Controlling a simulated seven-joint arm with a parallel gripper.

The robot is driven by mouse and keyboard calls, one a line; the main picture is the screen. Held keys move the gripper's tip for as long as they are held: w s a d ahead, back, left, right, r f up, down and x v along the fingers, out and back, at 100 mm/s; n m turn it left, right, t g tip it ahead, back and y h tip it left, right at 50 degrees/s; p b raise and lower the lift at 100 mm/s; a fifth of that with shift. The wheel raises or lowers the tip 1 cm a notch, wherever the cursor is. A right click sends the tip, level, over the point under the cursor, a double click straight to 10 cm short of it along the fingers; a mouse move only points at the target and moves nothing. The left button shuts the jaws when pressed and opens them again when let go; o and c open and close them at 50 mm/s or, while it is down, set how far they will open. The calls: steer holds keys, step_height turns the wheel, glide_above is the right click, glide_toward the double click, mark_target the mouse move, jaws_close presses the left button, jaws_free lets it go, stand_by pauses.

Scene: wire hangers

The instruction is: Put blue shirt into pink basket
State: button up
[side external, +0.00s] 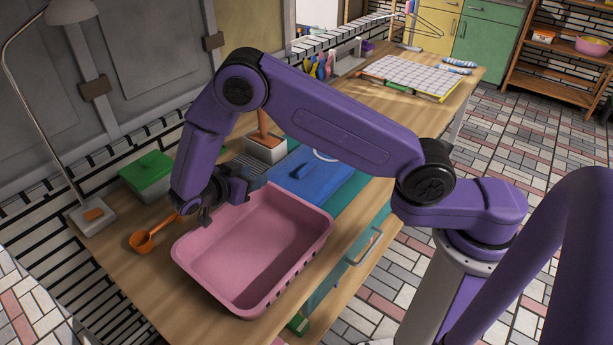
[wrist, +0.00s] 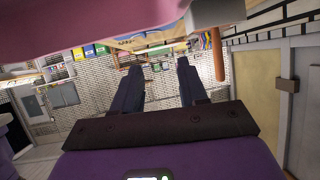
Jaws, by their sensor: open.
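The pink basket (side external: 255,250) stands on the wooden table and looks empty. A flat blue piece, apparently the blue shirt (side external: 312,178), lies behind the basket, partly hidden by my arm and the basket wall. My gripper (side external: 206,216) is low at the basket's back left corner, close to its rim; I cannot tell whether it touches. In the wrist view, my gripper (wrist: 158,68) shows two spread fingers with nothing between them. A pink surface, likely the basket (wrist: 70,32), fills the top left there. The blue shirt does not show clearly in that view.
An orange scoop (side external: 150,239), a green box (side external: 150,172) and a lamp (side external: 90,214) stand left of the basket. A block with an upright wooden handle (side external: 264,145) stands behind it.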

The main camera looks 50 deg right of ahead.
mark_target(306, 165)
steer(key=shift+m+g, duration=0.4)
steer(key=shift+g, duration=0.4)
steer(key=x, duration=0.6)
steer(key=s+x, duration=0.1)
steer(key=x, duration=1.1)
steer(key=shift+s+d+r, duration=0.2)
steer(key=shift+s+r, duration=0.05)
steer(key=shift+s, duration=0.15)
steer(key=shift+c, duration=0.3)
jaws_close()
